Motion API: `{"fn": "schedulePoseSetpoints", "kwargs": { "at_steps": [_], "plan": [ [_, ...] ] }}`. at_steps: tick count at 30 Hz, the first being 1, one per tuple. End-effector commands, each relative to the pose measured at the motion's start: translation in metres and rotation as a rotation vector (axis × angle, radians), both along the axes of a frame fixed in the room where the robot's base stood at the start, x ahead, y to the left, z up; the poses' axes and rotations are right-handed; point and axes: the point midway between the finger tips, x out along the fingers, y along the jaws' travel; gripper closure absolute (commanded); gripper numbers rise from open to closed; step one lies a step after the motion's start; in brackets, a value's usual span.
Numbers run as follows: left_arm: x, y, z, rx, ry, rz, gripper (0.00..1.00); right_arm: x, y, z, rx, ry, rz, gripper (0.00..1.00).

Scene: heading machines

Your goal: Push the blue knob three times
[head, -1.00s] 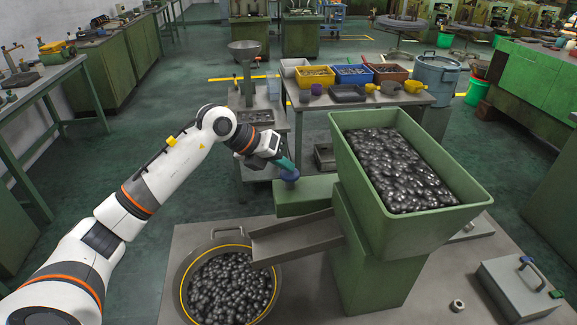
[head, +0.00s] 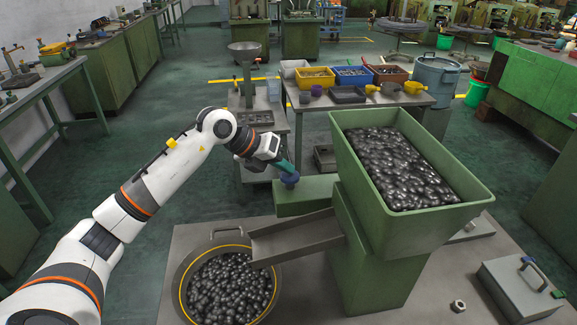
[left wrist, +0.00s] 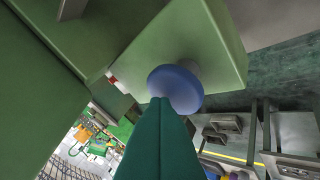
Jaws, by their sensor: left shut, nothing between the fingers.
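The blue knob (head: 290,181) sits at the left end of the green block on the machine, in the middle of the head view. In the left wrist view the round blue knob (left wrist: 178,88) stands out from the green block's face (left wrist: 195,50). My left gripper (head: 286,166), with teal fingers, comes in from the upper left and is shut and empty. Its fingertips (left wrist: 160,103) overlap the knob's edge in the wrist view and appear to touch it. The fingers hide part of the knob. My right gripper is not in view.
A green hopper (head: 343,165) full of dark metal parts stands right of the knob. A chute (head: 295,240) slopes to a round pot (head: 180,275) of parts below. A grey box (head: 520,285) sits at the right. Several bins stand on a table behind.

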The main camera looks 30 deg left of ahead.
Motion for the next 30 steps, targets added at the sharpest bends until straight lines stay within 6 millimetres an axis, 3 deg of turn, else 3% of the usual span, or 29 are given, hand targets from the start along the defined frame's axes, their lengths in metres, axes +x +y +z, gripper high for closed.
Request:
{"fn": "schedulePoseSetpoints", "kwargs": {
  "at_steps": [17, 30],
  "plan": [
    [0.000, 0.001, 0.005, 0.004, 0.007, 0.001, 1.00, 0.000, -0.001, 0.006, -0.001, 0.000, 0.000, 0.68],
    [0.001, 0.001, 0.047, 0.002, 0.003, 0.002, 1.00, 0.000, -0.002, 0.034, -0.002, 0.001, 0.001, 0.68]
  ]
}}
